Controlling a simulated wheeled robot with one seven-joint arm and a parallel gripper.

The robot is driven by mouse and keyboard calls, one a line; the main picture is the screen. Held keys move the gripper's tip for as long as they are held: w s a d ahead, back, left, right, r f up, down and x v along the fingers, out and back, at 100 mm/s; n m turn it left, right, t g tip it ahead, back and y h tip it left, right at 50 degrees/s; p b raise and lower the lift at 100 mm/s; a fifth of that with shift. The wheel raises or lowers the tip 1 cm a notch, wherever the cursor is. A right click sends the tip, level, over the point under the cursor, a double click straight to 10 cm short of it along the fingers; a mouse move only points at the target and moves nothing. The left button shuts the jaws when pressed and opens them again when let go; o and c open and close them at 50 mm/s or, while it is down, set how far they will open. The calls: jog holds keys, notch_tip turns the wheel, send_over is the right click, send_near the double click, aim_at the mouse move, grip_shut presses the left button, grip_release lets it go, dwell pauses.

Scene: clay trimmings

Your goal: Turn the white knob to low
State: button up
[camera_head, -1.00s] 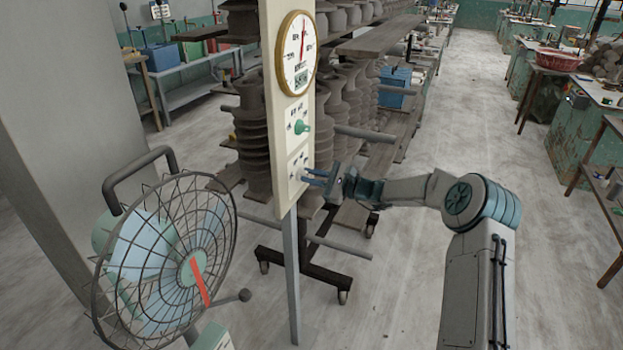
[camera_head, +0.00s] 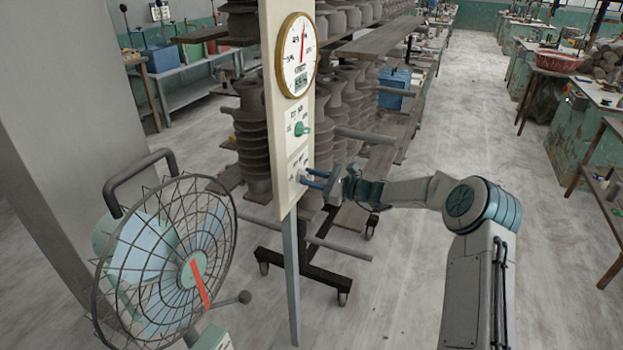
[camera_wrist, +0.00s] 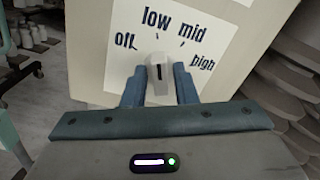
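The white knob (camera_wrist: 158,72) sits on a white dial plate (camera_wrist: 122,75) in the wrist view, with "off", "low", "mid" and "high" printed around it. Its dark mark points up in that picture, roughly at the tick under "low". My gripper (camera_wrist: 160,82) has a blue finger on each side of the knob, close against it, and appears shut on it. In the head view my gripper (camera_head: 312,179) is at the lower plate of the cream panel (camera_head: 283,150), and its fingers hide most of the knob there.
A green knob (camera_head: 301,129) sits just above on the same panel, under a round gauge (camera_head: 299,55). A caged fan (camera_head: 165,265) stands at the front left. A rack of dark clay pieces (camera_head: 254,140) is behind the panel.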

jog(key=shift+o, duration=0.6)
jog(key=shift+s+d, duration=0.1)
jog(key=shift+d, duration=0.25)
jog(key=b+v, duration=0.3)
jog(key=v, duration=1)
